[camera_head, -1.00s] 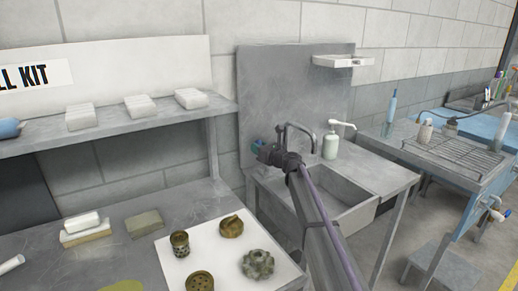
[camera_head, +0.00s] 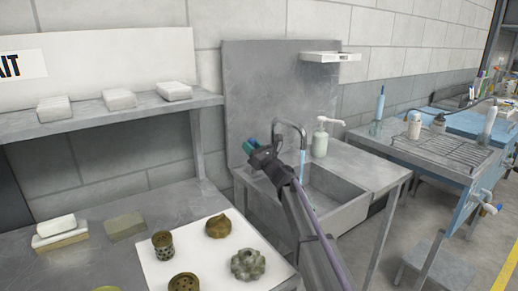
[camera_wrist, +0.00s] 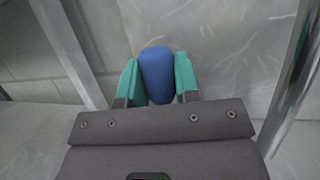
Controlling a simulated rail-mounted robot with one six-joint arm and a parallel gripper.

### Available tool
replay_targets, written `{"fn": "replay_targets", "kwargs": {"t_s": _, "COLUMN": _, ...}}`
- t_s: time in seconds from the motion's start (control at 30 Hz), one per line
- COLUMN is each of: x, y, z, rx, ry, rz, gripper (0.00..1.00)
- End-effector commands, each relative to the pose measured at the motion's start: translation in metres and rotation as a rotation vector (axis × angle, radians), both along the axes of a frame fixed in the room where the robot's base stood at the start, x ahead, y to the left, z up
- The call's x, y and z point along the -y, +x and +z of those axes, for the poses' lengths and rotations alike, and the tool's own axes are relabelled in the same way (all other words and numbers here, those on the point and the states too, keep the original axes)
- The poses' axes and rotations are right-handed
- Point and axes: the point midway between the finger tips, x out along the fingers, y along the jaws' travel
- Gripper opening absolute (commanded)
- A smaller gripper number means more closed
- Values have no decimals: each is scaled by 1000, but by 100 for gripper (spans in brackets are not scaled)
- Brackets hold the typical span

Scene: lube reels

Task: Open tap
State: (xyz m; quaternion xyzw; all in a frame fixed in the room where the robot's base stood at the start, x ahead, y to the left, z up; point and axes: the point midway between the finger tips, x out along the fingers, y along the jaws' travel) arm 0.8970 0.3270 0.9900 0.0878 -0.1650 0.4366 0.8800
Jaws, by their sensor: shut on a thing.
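The tap (camera_head: 290,126) is a dark curved spout over the grey sink basin (camera_head: 335,205). A pale blue stream of water (camera_head: 302,165) runs down from its mouth. My gripper (camera_head: 249,145) is at the left of the tap, near the metal backsplash. In the wrist view, my gripper (camera_wrist: 157,80) has teal fingers closed on both sides of a blue handle (camera_wrist: 157,72). The handle's lower end is hidden behind the gripper body. In the head view my gripper and arm hide most of the handle.
A soap pump bottle (camera_head: 320,140) stands right of the tap. A small white shelf (camera_head: 330,56) juts from the backsplash. A white mat with several greenish parts (camera_head: 248,264) lies on the left bench. A wire rack (camera_head: 445,150) sits on the right bench.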

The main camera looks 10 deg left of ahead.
Motion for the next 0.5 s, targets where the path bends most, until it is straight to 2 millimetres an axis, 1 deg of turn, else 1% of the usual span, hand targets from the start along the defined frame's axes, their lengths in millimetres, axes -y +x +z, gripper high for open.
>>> {"fn": "replay_targets", "kwargs": {"t_s": 0.07, "x": 1, "y": 0, "z": 0, "rx": 0, "ry": -1, "rz": -1, "gripper": 0}}
{"fn": "replay_targets", "kwargs": {"t_s": 0.1, "x": 1, "y": 0, "z": 0, "rx": 0, "ry": -1, "rz": -1, "gripper": 31}}
{"fn": "replay_targets", "kwargs": {"t_s": 0.33, "x": 1, "y": 0, "z": 0, "rx": -2, "ry": -1, "rz": -1, "gripper": 53}}
{"fn": "replay_targets", "kwargs": {"t_s": 0.37, "x": 1, "y": 0, "z": 0, "rx": -2, "ry": -1, "rz": -1, "gripper": 55}}
{"fn": "replay_targets", "kwargs": {"t_s": 0.5, "x": 1, "y": 0, "z": 0, "rx": -2, "ry": -1, "rz": -1, "gripper": 55}}
